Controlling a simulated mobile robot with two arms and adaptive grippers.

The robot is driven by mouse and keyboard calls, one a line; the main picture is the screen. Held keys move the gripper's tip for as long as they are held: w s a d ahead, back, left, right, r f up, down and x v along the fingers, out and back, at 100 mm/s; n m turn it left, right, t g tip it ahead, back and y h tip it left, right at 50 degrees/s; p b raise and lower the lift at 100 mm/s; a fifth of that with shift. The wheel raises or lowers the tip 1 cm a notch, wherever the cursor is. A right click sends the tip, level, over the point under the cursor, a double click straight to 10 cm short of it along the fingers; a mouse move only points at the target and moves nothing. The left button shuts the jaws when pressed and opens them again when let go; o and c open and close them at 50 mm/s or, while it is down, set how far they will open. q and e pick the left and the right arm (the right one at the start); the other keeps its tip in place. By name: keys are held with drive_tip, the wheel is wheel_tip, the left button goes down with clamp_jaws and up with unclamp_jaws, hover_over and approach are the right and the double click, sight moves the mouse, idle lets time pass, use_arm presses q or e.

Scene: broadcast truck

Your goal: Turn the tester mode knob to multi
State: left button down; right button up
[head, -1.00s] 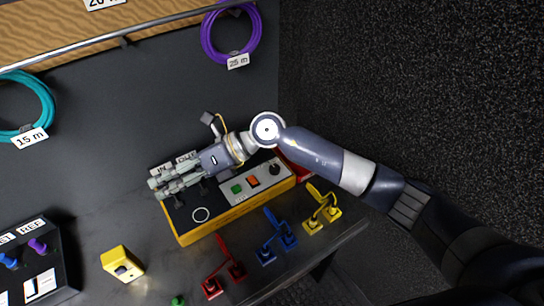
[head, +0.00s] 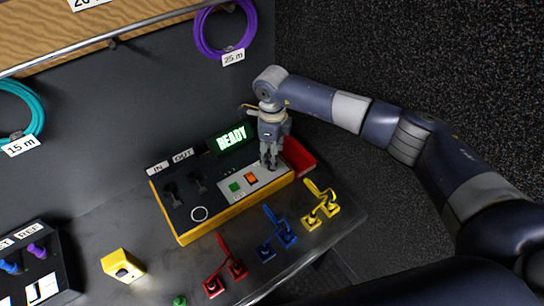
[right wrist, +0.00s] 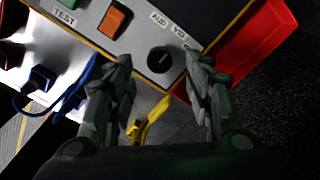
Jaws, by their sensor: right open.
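The cable tester (head: 214,220) is a yellow-sided box with a dark left part and a pale grey panel on the right. Its mode knob (right wrist: 160,59) is round and black, by the labels "AUD" and "VID" in the right wrist view; a further label is cut off by a finger, and its setting is too dark to read. My right gripper (head: 269,166) points down over the panel's right end and hides the knob in the head view. In the right wrist view its open fingers (right wrist: 159,70) stand either side of the knob, apart from it. My left gripper is not in view.
A green button (head: 234,187) and an orange switch (head: 251,178) sit left of the knob. A lit "READY" screen (head: 231,138) stands behind. A red bin (head: 298,157) is close at right. Red (head: 224,268), blue (head: 279,233) and yellow (head: 320,203) leads lie in front.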

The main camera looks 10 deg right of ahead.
drive_tip(key=shift+f+p, duration=0.4)
drive_tip(key=shift+f, duration=1.75)
drive_tip(key=c, duration=1.1)
